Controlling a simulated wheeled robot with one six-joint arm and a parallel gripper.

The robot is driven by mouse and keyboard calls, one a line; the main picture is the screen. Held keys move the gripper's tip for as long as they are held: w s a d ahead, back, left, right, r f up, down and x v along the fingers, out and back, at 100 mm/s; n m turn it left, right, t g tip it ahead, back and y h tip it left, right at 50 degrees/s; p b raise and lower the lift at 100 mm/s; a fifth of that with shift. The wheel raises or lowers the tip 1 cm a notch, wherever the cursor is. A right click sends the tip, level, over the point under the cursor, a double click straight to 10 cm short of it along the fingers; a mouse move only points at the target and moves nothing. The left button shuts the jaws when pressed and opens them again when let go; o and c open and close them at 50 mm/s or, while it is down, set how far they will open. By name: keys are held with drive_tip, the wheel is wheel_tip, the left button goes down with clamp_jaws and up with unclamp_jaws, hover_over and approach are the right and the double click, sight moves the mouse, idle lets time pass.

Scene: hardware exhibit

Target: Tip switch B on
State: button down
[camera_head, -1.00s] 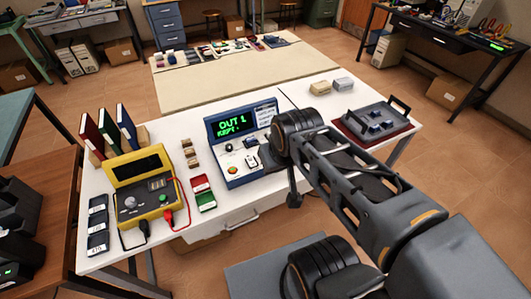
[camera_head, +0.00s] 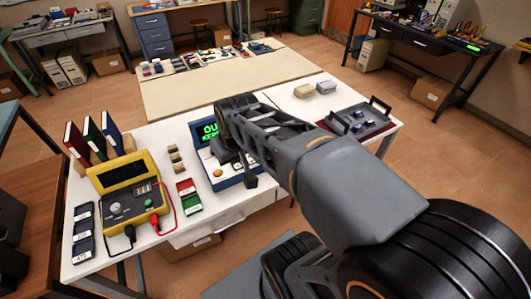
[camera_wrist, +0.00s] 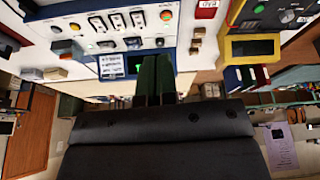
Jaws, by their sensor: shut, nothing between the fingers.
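The blue switch console (camera_head: 215,178) stands on the white table, its green-lit screen (camera_head: 208,131) partly hidden by my arm. In the wrist view the console (camera_wrist: 154,30) appears upside down at the top, with a row of white rocker switches (camera_wrist: 117,20) and more small controls (camera_wrist: 132,42) below them. I cannot read which switch is B, nor its position. My gripper (camera_wrist: 153,72) is shut and empty, its dark green fingers pointing at the console near the screen edge.
A yellow meter (camera_head: 125,193) with red and black leads stands left of the console. A grey tray (camera_head: 362,122) with handles sits at the right. The beige table area (camera_head: 200,95) behind is mostly bare.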

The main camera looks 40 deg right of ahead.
drive_tip(key=w+d+f+b, duration=0.1)
drive_tip(key=w+d+f, duration=0.3)
drive_tip(key=d, duration=0.6)
drive_tip(key=w+d+f+m+g, duration=0.1)
drive_tip(key=w+d+f, duration=0.4)
drive_tip(key=d, duration=0.5)
drive_tip(key=shift+w+b, duration=0.35)
drive_tip(key=shift+w, duration=0.75)
drive_tip(key=x, duration=0.4)
drive_tip(key=p+x, duration=0.1)
drive_tip(key=x, duration=0.3)
drive_tip(key=s+p+x, duration=0.1)
drive_tip(key=x, duration=0.3)
drive_tip(key=shift+f, duration=0.25)
drive_tip(key=shift+s+f, duration=0.15)
drive_tip(key=shift+f, duration=0.65)
drive_tip(key=shift+a, duration=0.1)
